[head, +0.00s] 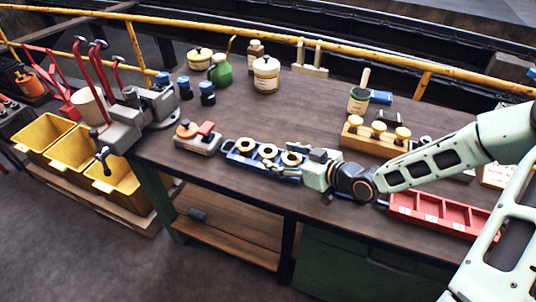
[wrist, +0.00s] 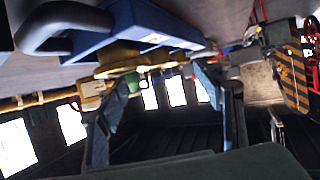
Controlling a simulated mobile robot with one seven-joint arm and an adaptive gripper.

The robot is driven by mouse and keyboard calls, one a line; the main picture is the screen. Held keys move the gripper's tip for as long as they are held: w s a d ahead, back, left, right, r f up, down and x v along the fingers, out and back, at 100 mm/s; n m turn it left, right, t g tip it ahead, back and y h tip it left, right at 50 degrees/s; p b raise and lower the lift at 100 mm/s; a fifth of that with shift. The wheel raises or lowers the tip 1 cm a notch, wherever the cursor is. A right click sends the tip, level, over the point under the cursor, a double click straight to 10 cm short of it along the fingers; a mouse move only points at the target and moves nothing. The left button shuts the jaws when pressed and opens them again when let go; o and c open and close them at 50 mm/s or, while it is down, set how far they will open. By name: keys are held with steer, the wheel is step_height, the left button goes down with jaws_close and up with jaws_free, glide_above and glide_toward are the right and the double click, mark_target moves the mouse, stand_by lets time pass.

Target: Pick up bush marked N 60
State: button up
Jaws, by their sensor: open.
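A blue tray (head: 228,155) on the workbench holds a row of brass ring-shaped bushes: a left one (head: 246,144), a middle one (head: 268,151) and a right one (head: 291,159). No marking on them is legible, so I cannot tell which is N 60. My gripper (head: 298,167) is open and low at the tray's right end, close to the right bush. In the wrist view the blue tray (wrist: 150,22) with its dark handle is at the top. A brass bush (wrist: 125,57) shows below it, just beyond my spread, empty fingers (wrist: 163,84).
A grey block with red and orange parts (head: 197,137) stands left of the tray. A wooden rack with yellow-topped pieces (head: 372,146) is behind my wrist. A red compartment tray (head: 440,214) lies at the right front.

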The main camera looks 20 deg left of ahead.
mark_target(265, 148)
steer(key=x, duration=0.5)
steer(key=shift+w+p, duration=0.2)
steer(key=shift+p, duration=0.15)
steer(key=c, duration=1.6)
steer(key=shift+r, duration=0.15)
